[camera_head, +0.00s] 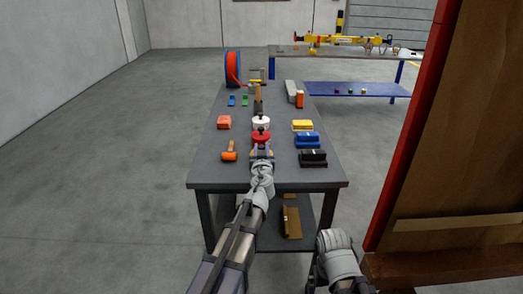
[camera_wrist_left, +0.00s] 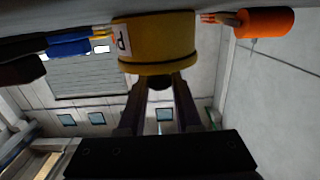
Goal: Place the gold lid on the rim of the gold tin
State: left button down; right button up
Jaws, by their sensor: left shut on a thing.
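In the left wrist view, which is upside down, the gold tin (camera_wrist_left: 168,38) stands on the table with a pale lettered label on its side. The gold lid (camera_wrist_left: 185,69) lies at its rim, lined up with it, with a thin dark line between them. I cannot tell whether the lid is fully seated. My left gripper (camera_wrist_left: 159,83) is shut on the lid's dark knob. In the head view, my left gripper (camera_head: 261,154) is at the near middle of the table and largely hides the gold tin and lid.
A red-lidded tin (camera_head: 261,138) and a white one (camera_head: 261,123) stand just behind. An orange mallet (camera_head: 229,154) lies to the left. Black (camera_head: 313,159), blue (camera_head: 307,140) and yellow (camera_head: 302,125) blocks are at right. A red-edged wooden panel (camera_head: 450,140) fills the right side.

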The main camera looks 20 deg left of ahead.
pick_arm(q)
jog(key=c, duration=0.6)
grip_release()
jog(key=shift+r, duration=0.1)
jog(key=p+v, duration=0.1)
jog(key=v, duration=1.1)
